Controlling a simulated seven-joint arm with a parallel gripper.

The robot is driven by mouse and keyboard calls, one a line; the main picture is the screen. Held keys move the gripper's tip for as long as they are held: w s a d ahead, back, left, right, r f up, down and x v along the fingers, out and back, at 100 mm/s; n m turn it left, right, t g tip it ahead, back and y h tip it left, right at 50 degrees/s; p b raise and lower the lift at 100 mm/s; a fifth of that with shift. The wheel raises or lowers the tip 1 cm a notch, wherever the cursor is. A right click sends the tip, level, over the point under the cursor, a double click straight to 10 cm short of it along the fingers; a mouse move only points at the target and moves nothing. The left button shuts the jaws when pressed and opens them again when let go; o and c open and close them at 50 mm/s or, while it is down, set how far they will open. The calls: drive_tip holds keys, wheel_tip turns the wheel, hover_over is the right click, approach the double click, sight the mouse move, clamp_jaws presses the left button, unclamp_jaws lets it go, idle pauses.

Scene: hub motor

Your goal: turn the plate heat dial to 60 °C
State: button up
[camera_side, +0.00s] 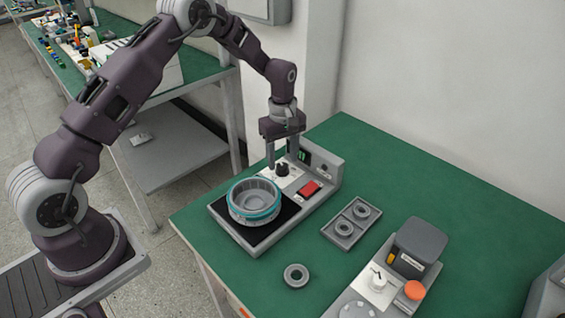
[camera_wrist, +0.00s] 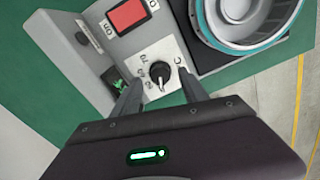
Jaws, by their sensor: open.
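The plate heat dial is a small black knob (camera_wrist: 160,77) on a white scale plate of the hot-plate unit. In the side view the knob (camera_side: 282,169) sits just below my fingertips. My gripper (camera_side: 283,158) points down over it, open. In the wrist view the two fingers of my gripper (camera_wrist: 160,88) stand apart on either side of the knob; I cannot tell whether they touch it. The scale marks are rotated and partly hidden, so the dial's setting cannot be read. A small dark display with green digits (camera_side: 302,156) is behind the dial, too small to read.
A red rocker switch (camera_side: 309,188) is beside the dial. A hub motor with a teal ring (camera_side: 254,201) sits on the black plate (camera_side: 252,236). A tray with two rings (camera_side: 352,223), a loose ring (camera_side: 296,275) and another device (camera_side: 378,280) stand on the green table.

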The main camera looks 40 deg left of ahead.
wheel_tip(320, 180, down, 2)
drive_tip(key=shift+f, duration=0.2)
clamp_jaws()
